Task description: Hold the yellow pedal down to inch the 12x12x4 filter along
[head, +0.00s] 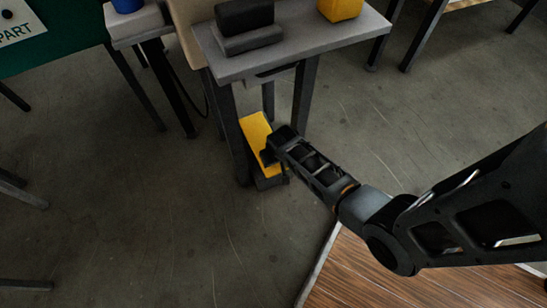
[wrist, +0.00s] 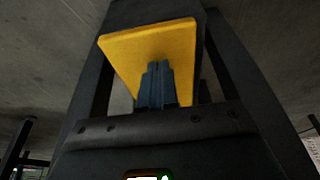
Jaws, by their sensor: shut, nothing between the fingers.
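The yellow pedal (head: 256,131) sits low near the floor on a dark base (head: 270,182), between the legs of a small grey table. My gripper (head: 268,158) is at the pedal's front right part in the head view. In the wrist view the yellow pedal (wrist: 150,52) fills the upper middle, and the shut fingers (wrist: 157,82) overlap its lower part with nothing between them. Whether the fingertips touch the pedal or how far it is pressed, I cannot tell. No 12x12x4 filter can be made out in either view.
The grey table (head: 300,45) above the pedal carries a black block (head: 244,18) and a yellow object (head: 340,8). Its dark legs (head: 303,97) stand close around the pedal. A wood-topped surface (head: 400,280) lies at the lower right. Open concrete floor spreads to the left.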

